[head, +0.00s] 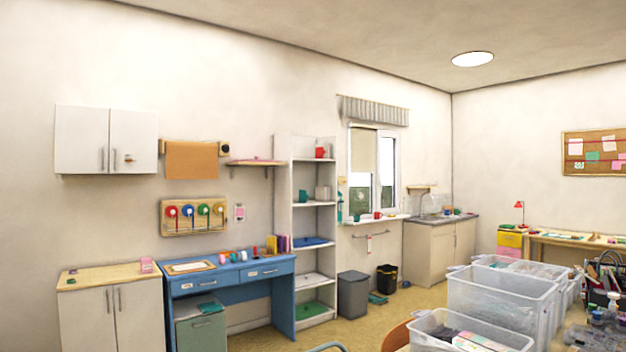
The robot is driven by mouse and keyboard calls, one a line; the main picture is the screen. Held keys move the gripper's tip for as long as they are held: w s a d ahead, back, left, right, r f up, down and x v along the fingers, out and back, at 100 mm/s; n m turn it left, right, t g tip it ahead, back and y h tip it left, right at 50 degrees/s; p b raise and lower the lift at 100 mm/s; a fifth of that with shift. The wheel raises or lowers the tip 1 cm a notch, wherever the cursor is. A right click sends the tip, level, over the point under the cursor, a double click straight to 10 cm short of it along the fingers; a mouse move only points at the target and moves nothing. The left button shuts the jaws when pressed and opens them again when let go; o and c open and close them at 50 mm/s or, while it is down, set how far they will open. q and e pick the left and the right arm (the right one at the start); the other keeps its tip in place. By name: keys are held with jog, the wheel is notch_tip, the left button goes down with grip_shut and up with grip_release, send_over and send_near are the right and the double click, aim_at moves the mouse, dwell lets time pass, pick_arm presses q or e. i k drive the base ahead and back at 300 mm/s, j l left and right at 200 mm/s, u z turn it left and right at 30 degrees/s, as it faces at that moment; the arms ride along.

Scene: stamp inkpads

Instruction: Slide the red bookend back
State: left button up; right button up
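A row of small upright books (278,244), yellow, orange and purple, stands at the right back of the blue desk (230,272). A bookend cannot be made out for sure there at this distance. A small red item (222,258) stands on the desk to the left of the books; its kind is too small to tell. Another red object (320,152) sits on the top shelf of the tall white shelf unit (284,200). Neither of my grippers shows in the head view.
Clear plastic bins (490,300) crowd the right foreground. A grey bin (353,294) and a black bin (387,278) stand on the floor beneath the window. A low cabinet (100,312) stands left of the desk. Open yellowish floor (345,328) lies before the shelf unit.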

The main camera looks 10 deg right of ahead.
aim_at(320, 151)
jog(key=i+j+u, duration=0.35)
jog(key=i, duration=0.35)
jog(key=i+j+u, duration=0.3)
jog(key=i, duration=0.4)
jog(key=i+u, duration=0.35)
jog(key=i, duration=0.4)
jog(key=i+z, duration=0.15)
jog(key=i, duration=0.4)
jog(key=i+z, duration=0.15)
jog(key=i, duration=0.4)
jog(key=i+j+z, duration=0.2)
jog(key=i, duration=0.4)
jog(key=i+l+z, duration=0.2)
jog(key=i+z, duration=0.25)
jog(key=i+l+z, duration=0.15)
jog(key=i+z, duration=0.15)
jog(key=z, duration=0.15)
jog(key=i+z, duration=0.45)
jog(key=i+j+z, duration=0.2)
jog(key=z, duration=0.25)
jog(key=i+l, duration=0.1)
jog(key=i, duration=0.85)
jog(key=i+l+u, duration=0.1)
jog(key=i, duration=0.85)
